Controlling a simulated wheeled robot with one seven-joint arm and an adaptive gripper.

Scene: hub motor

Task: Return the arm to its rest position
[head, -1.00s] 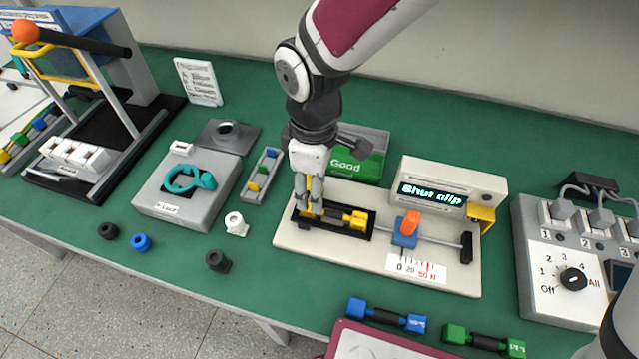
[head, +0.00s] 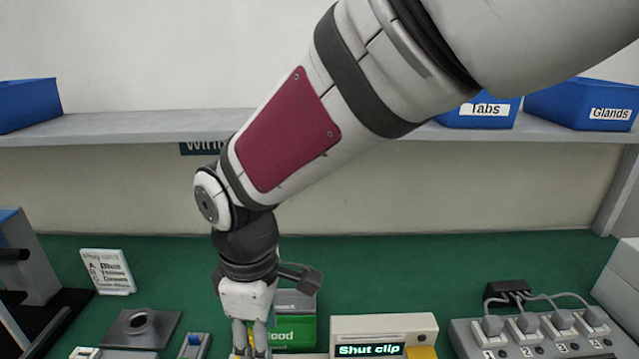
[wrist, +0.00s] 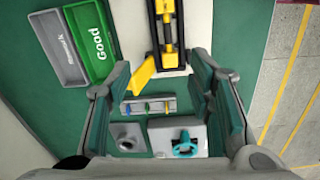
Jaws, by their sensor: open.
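My gripper (head: 250,340) points down at the bottom edge of the head view, in front of the green Good bin. Its lower fingers are cut off there. In the wrist view my gripper (wrist: 158,88) has its two fingers wide apart, with nothing held between them. The black and yellow clip part (wrist: 168,32) lies in the pale test fixture ahead of the fingers, apart from them. A yellow lever (wrist: 143,76) shows near it. The fixture's display (head: 369,350) reads "Shut clip". My arm reaches down from the upper right of the head view.
The Good bin (wrist: 92,40) is beside the fixture. A switch panel with plugs (head: 545,335) stands at right. A shelf (head: 130,128) with blue bins (head: 590,104) runs along the wall behind my arm.

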